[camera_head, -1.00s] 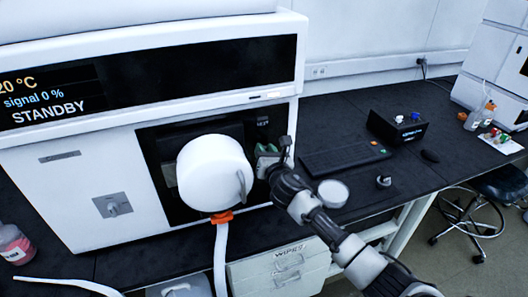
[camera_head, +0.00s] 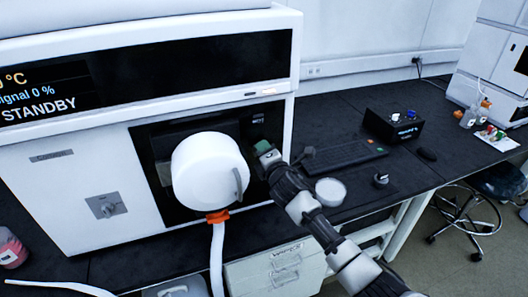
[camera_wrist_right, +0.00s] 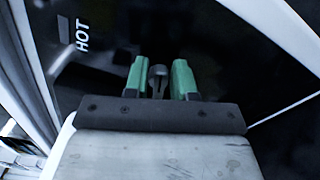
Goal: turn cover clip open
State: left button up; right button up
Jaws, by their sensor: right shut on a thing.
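A white round cover (camera_head: 205,172) with a grey handle (camera_head: 238,184) sits on the dark front of the white instrument. My right gripper (camera_head: 264,150) is just right of the cover, against the dark panel. In the right wrist view its two green fingers (camera_wrist_right: 160,80) are closed around a small dark clip (camera_wrist_right: 158,76), which stands between them. In the head view the clip is hidden by the gripper, so its turn angle cannot be told there. My left gripper is not in view.
An orange collar (camera_head: 217,216) with a white hose hangs below the cover. A "HOT" label (camera_wrist_right: 83,37) is on the panel near the clip. A white round dish (camera_head: 330,191), a keyboard (camera_head: 343,156) and a black box (camera_head: 394,126) are on the bench to the right.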

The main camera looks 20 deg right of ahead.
jog(key=shift+f+m, duration=0.2)
jog(key=shift+m, duration=0.75)
jog(key=shift+f+m, duration=0.2)
jog(key=shift+m, duration=0.75)
jog(key=o, duration=0.7)
jog(key=s, duration=0.3)
jog(key=s+b, duration=0.1)
jog(key=s, duration=0.3)
jog(key=s+b, duration=0.1)
jog(key=s, duration=0.3)
jog(key=shift+d, duration=0.25)
